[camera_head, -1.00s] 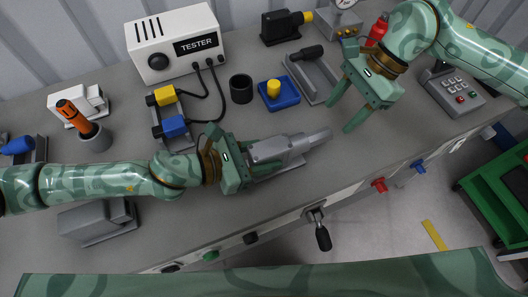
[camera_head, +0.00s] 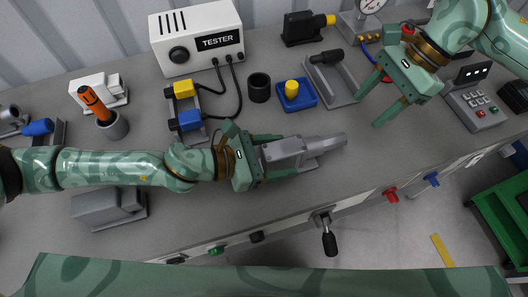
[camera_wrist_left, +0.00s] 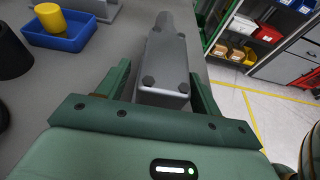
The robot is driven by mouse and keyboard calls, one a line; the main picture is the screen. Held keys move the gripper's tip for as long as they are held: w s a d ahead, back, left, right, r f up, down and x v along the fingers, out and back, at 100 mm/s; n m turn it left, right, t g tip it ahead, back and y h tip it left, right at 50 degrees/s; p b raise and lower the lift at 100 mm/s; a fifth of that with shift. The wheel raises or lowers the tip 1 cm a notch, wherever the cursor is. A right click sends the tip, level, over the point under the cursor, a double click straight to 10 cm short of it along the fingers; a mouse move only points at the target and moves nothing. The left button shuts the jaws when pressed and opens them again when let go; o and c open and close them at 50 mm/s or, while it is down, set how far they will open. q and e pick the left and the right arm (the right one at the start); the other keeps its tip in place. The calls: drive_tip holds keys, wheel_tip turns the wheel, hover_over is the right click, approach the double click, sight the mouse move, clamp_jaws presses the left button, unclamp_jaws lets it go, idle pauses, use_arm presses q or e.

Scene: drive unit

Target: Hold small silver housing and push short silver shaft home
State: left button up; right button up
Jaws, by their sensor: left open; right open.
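The small silver housing (camera_head: 283,151) lies on a grey base on the bench, with a grey cylindrical part, apparently the short silver shaft (camera_head: 330,142), at its right end. My left gripper (camera_head: 274,156) is open, with one finger on each side of the housing's near end. The left wrist view shows the housing (camera_wrist_left: 167,68) between the spread fingers, with gaps beside it, and the shaft (camera_wrist_left: 163,21) beyond. How far the shaft is inserted cannot be told. My right gripper (camera_head: 368,111) is open and empty above the bench, up and right of the shaft.
The tester (camera_head: 198,38) is at the back left. The bench's front edge with handles runs close in front.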

use_arm(q)
drive_tip(key=v, duration=1.2)
drive_tip(key=shift+s+f, duration=0.1)
